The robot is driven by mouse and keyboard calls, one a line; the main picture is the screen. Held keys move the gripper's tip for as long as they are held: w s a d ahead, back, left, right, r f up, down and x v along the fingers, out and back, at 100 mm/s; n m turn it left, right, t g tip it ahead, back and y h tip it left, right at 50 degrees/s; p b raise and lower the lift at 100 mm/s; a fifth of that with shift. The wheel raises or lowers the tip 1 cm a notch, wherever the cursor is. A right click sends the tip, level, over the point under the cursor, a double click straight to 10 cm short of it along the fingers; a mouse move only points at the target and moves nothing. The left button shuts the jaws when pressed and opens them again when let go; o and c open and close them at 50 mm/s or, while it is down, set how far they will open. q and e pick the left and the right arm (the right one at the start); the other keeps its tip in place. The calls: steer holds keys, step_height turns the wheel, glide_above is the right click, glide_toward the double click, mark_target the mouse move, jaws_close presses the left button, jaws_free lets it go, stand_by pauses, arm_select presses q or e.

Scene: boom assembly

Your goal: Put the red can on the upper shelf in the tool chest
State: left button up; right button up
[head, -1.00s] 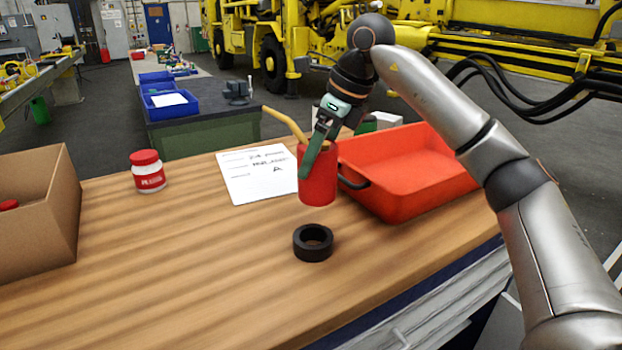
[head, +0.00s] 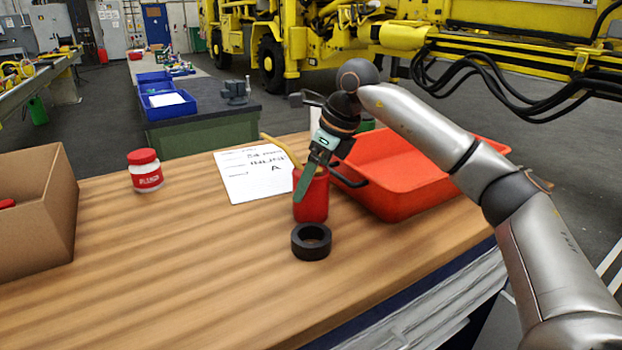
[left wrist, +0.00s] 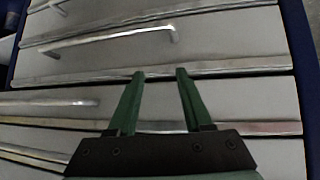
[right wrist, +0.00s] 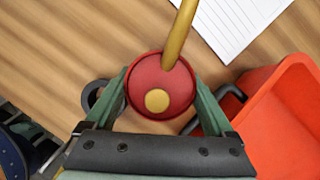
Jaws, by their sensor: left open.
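The red can (head: 312,205) is upright on or just above the wooden worktop, beside the black ring; contact with the top is unclear. A yellow stick (right wrist: 178,35) and a round yellow end show in its mouth. My right gripper (head: 300,190) has its green fingers on both sides of the can, near its rim (right wrist: 160,52). The tool chest (head: 425,325) has grey drawer fronts under the worktop. In the left wrist view, my left gripper (left wrist: 160,73) is open and empty before grey drawers (left wrist: 230,105) with bar handles. No open drawer or shelf is visible.
The black ring (head: 298,247) lies close in front of the can. A red tray (head: 410,200) stands right of it. A paper sheet (head: 250,185), a white jar with red lid (head: 146,175) and a cardboard box (head: 45,225) are on the worktop. The front left is clear.

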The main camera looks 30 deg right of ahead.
steer(key=shift+o, duration=0.9)
